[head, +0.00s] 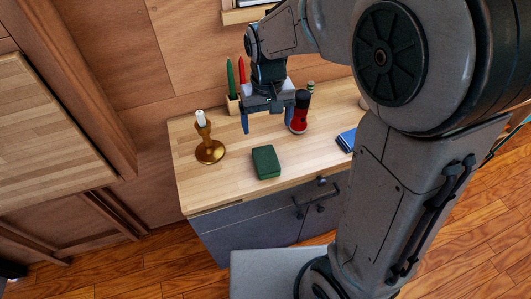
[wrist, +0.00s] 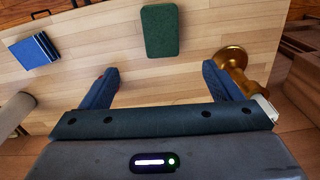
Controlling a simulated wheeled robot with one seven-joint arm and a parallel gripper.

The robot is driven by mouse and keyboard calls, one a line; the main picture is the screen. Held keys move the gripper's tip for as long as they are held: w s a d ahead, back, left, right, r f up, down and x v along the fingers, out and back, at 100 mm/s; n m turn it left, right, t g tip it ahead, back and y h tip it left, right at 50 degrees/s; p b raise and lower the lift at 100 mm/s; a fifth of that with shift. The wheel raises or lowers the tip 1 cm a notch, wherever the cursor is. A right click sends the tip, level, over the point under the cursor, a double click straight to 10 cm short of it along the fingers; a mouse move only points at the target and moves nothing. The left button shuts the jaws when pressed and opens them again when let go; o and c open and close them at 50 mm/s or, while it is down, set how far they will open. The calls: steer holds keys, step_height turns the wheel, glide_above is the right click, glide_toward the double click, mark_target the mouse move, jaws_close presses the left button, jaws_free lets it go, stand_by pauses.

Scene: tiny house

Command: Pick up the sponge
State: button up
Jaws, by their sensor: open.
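The sponge (head: 266,162) is a dark green block lying flat on the wooden counter top (head: 206,187), near its front edge. In the wrist view the sponge (wrist: 161,31) lies beyond my fingertips, roughly centred between them. My gripper (head: 268,122) is above the counter, behind the sponge in the head view and apart from it. Its two blue fingers are spread wide with nothing between them, as the wrist view (wrist: 160,73) also shows.
A brass candlestick (head: 208,150) with a white candle stands left of the sponge, close to one finger in the wrist view. A red and black container (head: 299,116) stands behind right. Blue books (head: 347,140) lie at right. Green and red candles (head: 231,77) stand at the back.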

glide_above(266, 158)
steer(key=f, duration=0.8)
steer(key=shift+w+f, duration=0.2)
steer(key=shift+f, duration=0.1)
steer(key=shift+s+f, duration=0.15)
steer(key=shift+f, duration=1.25)
steer(key=shift+s+f, duration=0.15)
steer(key=shift+f, duration=1.2)
steer(key=c, duration=1.1)
